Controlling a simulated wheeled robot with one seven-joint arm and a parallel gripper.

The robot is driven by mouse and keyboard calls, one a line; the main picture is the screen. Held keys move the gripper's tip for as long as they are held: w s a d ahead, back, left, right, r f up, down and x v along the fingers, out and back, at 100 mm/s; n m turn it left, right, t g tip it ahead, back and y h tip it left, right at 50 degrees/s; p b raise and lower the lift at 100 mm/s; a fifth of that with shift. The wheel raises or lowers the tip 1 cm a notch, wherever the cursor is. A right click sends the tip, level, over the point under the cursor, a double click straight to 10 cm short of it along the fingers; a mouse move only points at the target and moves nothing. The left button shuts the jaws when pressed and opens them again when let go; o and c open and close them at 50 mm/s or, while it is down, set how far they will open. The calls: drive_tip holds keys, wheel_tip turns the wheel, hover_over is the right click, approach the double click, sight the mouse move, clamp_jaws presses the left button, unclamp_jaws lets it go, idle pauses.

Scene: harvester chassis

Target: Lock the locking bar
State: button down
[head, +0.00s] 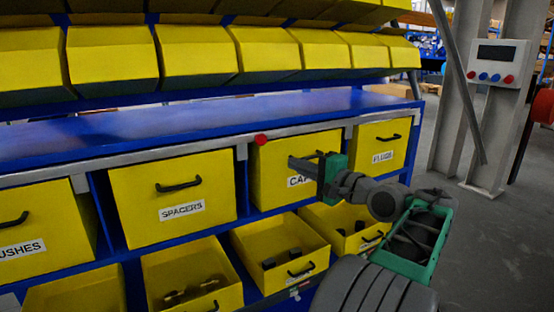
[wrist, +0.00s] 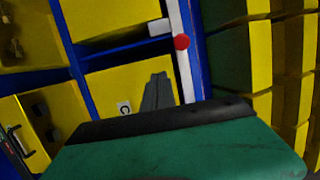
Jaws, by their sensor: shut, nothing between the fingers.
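The locking bar (head: 200,141) is a long grey strip along the front edge of the blue shelf, above the upper row of yellow drawers. It has a red knob (head: 261,140) and short grey tabs hanging down near the drawer edges. The wrist view shows the bar (wrist: 186,70) running up the picture, with the red knob (wrist: 181,42) on it. My gripper (head: 293,162) is shut and empty in front of the CAPS drawer (head: 266,185), right of and a little below the knob, apart from it. Its fingers (wrist: 158,92) also show in the wrist view.
The SPACERS drawer (head: 135,187) and PLUGS drawer (head: 370,158) flank the CAPS drawer. Open yellow bins (head: 248,243) with dark parts stick out below. Yellow bins (head: 195,55) line the rack above. A grey post (head: 490,150) with a control box stands at right.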

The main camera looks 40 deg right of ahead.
drive_tip(key=w+p, duration=0.2)
drive_tip(key=w, duration=0.2)
drive_tip(key=w+p, duration=0.2)
drive_tip(key=w, duration=0.2)
drive_tip(key=shift+w+a, duration=0.2)
drive_tip(key=shift+w, duration=0.15)
drive_tip(key=a, duration=0.1)
drive_tip(key=w+a, duration=0.1)
drive_tip(key=a, duration=0.1)
drive_tip(key=shift+w+a+r+p, duration=0.1)
drive_tip(key=shift+w+p, duration=0.15)
drive_tip(key=shift+p, duration=0.1)
drive_tip(key=shift+w+a, duration=0.1)
drive_tip(key=shift+a, duration=0.2)
